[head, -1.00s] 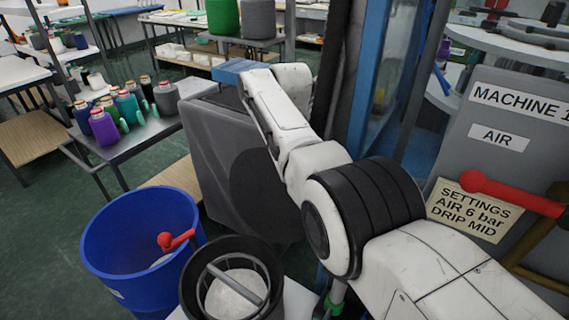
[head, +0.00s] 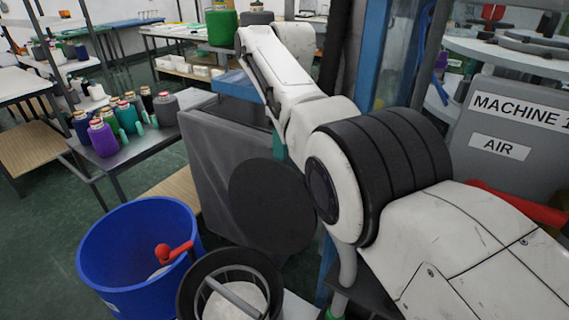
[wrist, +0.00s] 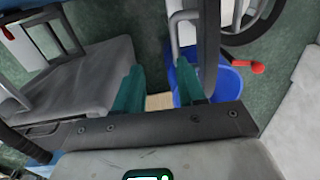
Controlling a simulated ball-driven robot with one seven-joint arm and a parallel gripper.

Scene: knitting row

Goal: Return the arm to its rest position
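My white arm with a black ribbed joint fills the right half of the head view, with its forearm raised and bent over a grey boxy thing (head: 215,150). My gripper shows in the wrist view (wrist: 160,88) with two teal fingers apart and nothing between them. In the head view most of the gripper is hidden behind my arm; only a small teal piece shows below the forearm.
A blue bin (head: 100,250) with a red-handled thing (head: 172,252) and a black bucket (head: 190,290) stand at the lower left. A grey table (head: 140,150) holds several thread cones. A grey machine panel (head: 525,110) is close on the right. Green floor lies open at left.

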